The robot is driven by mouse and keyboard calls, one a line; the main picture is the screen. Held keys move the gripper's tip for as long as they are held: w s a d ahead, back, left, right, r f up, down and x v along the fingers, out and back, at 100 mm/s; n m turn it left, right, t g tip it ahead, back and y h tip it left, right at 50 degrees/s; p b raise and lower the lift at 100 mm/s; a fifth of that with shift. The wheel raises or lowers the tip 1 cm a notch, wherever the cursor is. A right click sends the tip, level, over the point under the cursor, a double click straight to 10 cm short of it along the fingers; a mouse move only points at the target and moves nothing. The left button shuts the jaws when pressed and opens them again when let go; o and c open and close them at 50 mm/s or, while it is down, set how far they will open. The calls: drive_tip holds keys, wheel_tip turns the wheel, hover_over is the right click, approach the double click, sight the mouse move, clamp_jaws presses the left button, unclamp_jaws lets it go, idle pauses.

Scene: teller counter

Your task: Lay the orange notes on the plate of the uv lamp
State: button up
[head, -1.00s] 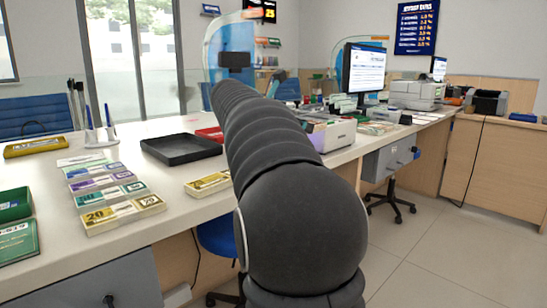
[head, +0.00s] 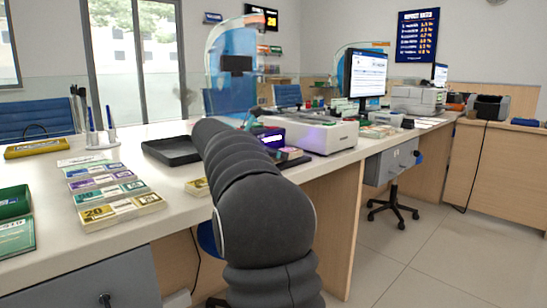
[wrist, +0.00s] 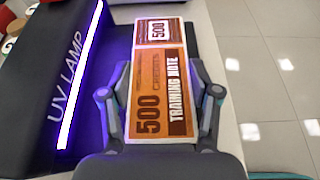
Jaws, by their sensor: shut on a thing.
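The orange notes (wrist: 157,85) are a banded bundle marked 500 and "training note", seen in the wrist view. My gripper (wrist: 160,92) is shut on them, one finger on each long side. The uv lamp (wrist: 55,70) is a dark housing with a lit violet tube, just left of the notes. Its dark plate (wrist: 118,50) shows beside and beneath the bundle; I cannot tell whether the notes touch it.
A white machine (head: 320,136) stands right of the lamp. A black tray (head: 170,151) and several note bundles (head: 120,209) lie on the counter to the left. In the wrist view the counter edge is close on the right, with tiled floor (wrist: 270,70) beyond.

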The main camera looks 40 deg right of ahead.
drive_tip(key=o, duration=1.2)
drive_tip(key=shift+r, duration=0.15)
drive_tip(key=p+v, duration=0.2)
drive_tip(key=v, duration=1)
drive_tip(key=shift+s, duration=0.1)
